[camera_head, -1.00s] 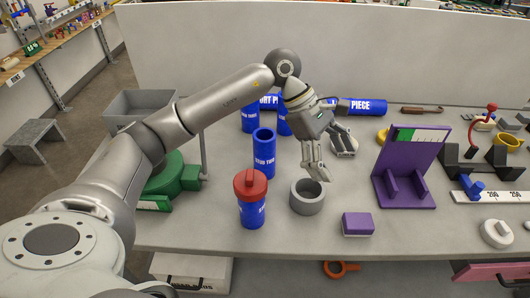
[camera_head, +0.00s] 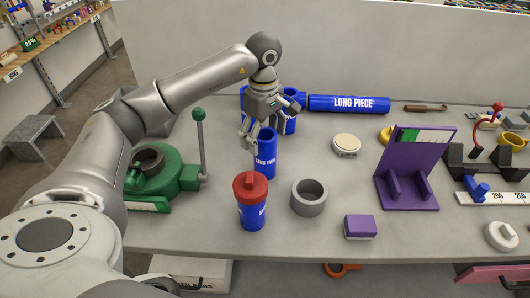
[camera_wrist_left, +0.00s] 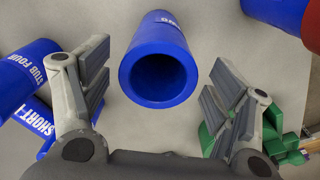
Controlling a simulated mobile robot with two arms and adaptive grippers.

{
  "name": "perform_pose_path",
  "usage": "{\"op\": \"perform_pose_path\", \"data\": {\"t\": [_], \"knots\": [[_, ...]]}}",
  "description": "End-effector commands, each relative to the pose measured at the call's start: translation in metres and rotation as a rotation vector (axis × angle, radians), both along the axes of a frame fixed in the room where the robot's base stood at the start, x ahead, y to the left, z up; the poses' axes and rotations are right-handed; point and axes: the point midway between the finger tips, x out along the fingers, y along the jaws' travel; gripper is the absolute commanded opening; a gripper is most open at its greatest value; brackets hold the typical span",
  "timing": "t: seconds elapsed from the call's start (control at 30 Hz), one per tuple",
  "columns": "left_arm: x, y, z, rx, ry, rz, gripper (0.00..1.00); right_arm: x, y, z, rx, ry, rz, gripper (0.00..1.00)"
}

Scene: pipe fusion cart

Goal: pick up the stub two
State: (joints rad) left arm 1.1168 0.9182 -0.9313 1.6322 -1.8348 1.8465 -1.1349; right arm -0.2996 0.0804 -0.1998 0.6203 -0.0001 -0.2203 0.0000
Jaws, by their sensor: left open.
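Stub two (camera_head: 266,160) is a blue hollow pipe piece with white lettering, standing upright on the bench behind the red-capped blue piece. My left gripper (camera_head: 249,138) is above it at its upper left, pointing down. In the left wrist view the open end of stub two (camera_wrist_left: 158,65) lies between the two spread fingers of my left gripper (camera_wrist_left: 165,100), with clear gaps on both sides. The gripper is open and empty. My right gripper is not in view.
A red-capped blue piece (camera_head: 251,200) stands in front, with a grey ring (camera_head: 308,198) to its right. Stub four (camera_wrist_left: 25,70) stands close beside one finger. A green clamp device (camera_head: 160,172) with an upright lever is at left. The long piece (camera_head: 348,104) lies behind.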

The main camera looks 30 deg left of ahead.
Motion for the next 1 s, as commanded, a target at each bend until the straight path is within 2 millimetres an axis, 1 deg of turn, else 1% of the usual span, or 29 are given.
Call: {"op": "perform_pose_path", "data": {"t": [0.03,0.13,0.2,0.3,0.4,0.57,0.9,1.0], "knots": [[-0.001,-0.001,-0.005,0.001,0.006,-0.001,0.8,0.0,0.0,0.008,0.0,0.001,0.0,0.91],[0.001,-0.003,-0.02,-0.001,0.006,0.0,0.8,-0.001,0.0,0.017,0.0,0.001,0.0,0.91],[0.001,-0.003,-0.031,0.0,0.005,0.001,0.8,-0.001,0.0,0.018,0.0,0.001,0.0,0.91],[0.001,-0.003,-0.04,-0.001,0.003,0.0,0.8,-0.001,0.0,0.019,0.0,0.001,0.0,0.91],[0.002,-0.003,-0.043,0.0,0.001,0.0,0.8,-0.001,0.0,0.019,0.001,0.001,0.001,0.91],[0.002,-0.003,-0.043,-0.001,0.0,0.0,0.8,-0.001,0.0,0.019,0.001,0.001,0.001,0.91],[0.002,-0.003,-0.043,-0.001,0.0,0.0,0.37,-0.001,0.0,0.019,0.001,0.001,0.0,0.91],[0.002,-0.003,-0.042,-0.001,-0.001,0.0,0.25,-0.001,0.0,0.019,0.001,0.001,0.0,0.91]]}}
